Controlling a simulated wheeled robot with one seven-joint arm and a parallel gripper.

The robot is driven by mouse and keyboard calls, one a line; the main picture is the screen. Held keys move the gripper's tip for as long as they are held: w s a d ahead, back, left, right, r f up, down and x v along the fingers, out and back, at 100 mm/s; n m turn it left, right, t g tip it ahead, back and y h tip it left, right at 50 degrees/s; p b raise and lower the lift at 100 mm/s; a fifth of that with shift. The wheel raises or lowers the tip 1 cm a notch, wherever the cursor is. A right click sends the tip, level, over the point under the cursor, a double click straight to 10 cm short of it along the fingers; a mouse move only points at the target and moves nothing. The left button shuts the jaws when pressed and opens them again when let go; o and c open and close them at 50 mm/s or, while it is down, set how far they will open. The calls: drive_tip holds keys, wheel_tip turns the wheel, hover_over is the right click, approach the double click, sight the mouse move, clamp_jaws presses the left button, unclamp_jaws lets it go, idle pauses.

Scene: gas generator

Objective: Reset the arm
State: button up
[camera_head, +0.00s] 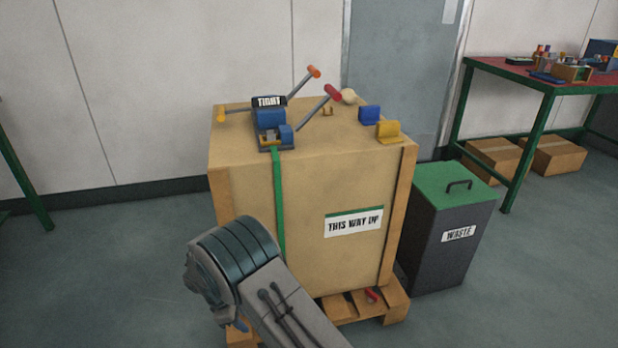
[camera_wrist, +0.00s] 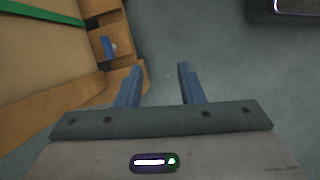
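My arm crosses the lower middle of the head view, in front of the large crate (camera_head: 310,220). In the head view my gripper is mostly hidden behind the arm, with only a small blue bit showing low down. In the wrist view my gripper (camera_wrist: 157,88) has two blue fingers set wide apart. Nothing is between them but grey floor. The crate's wooden edge and pallet (camera_wrist: 120,80) lie just left of the fingers.
On the crate are a blue tensioner (camera_head: 268,122) marked TIGHT, levers, and blue and yellow blocks (camera_head: 388,131). A green strap (camera_head: 278,200) runs down its front. A waste bin (camera_head: 450,235) stands right of it. A red-topped table (camera_head: 540,78) is further right.

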drive_tip(key=d+r+m+y+p, duration=0.1)
drive_tip(key=d+r+m+p, duration=0.35)
drive_tip(key=r, duration=0.75)
drive_tip(key=d+r+m+y+p, duration=0.1)
drive_tip(key=d+r+p, duration=0.5)
drive_tip(key=r, duration=0.6)
drive_tip(key=d+r+m+p, duration=0.3)
drive_tip(key=d+r, duration=0.4)
drive_tip(key=r, duration=0.6)
drive_tip(key=s+d+r+m+p, duration=0.3)
drive_tip(key=s+d+r+p, duration=0.2)
drive_tip(key=r, duration=0.3)
drive_tip(key=s+d+r+m+t+y+p, duration=0.1)
drive_tip(key=s+d+r+m+p, duration=0.3)
drive_tip(key=s+r, duration=0.4)
drive_tip(key=s+d+r+m+t+y+p, duration=0.1)
drive_tip(key=s+d+r+m+p, duration=0.2)
drive_tip(key=s+d+r+p, duration=0.3)
drive_tip(key=p+v, duration=0.1)
drive_tip(key=v, duration=0.3)
drive_tip(key=shift+d, duration=0.35)
drive_tip(key=shift+w+m, duration=0.1)
drive_tip(key=shift+m, duration=0.15)
